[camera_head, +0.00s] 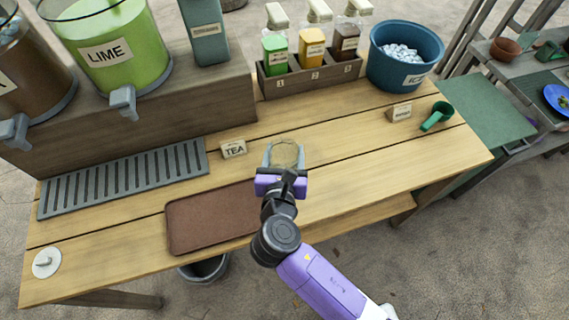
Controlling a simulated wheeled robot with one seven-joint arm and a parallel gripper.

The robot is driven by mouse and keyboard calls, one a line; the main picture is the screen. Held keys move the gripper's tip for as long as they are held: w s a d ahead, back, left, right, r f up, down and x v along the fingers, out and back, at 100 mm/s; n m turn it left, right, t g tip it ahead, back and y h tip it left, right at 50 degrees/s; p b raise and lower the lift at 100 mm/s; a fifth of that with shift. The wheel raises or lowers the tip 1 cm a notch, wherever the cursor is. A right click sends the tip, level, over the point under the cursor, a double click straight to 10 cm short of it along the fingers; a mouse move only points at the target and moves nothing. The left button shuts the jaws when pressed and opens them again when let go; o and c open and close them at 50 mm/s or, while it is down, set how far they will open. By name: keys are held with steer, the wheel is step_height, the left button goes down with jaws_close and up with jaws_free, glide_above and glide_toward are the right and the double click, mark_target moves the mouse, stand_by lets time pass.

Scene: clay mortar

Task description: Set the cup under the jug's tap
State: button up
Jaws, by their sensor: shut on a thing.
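My gripper (285,160) is shut on a clear cup (287,152) over the middle of the wooden table. I cannot tell whether the cup touches the table. The lime jug (135,55), filled with green liquid, stands on the raised wooden shelf at the upper left, with its grey tap (124,99) jutting over the front. A brown jug (35,70) stands at the far left, cut by the picture edge, with its own grey tap (14,130). The cup is to the right of both taps and nearer to me.
A slotted grey drip tray (125,180) lies below the shelf. A brown tray (212,217) lies left of my gripper. A TEA sign (233,148) stands beside the cup. Bottles in a wooden rack (310,78), a blue ice bucket (404,55) and a green scoop (437,116) are at the right.

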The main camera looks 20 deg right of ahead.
steer(key=shift+f+b, duration=0.4)
steer(key=shift+f, duration=2.1)
steer(key=shift+f, duration=0.15)
steer(key=o, duration=1.3)
steer(key=shift+o, duration=0.2)
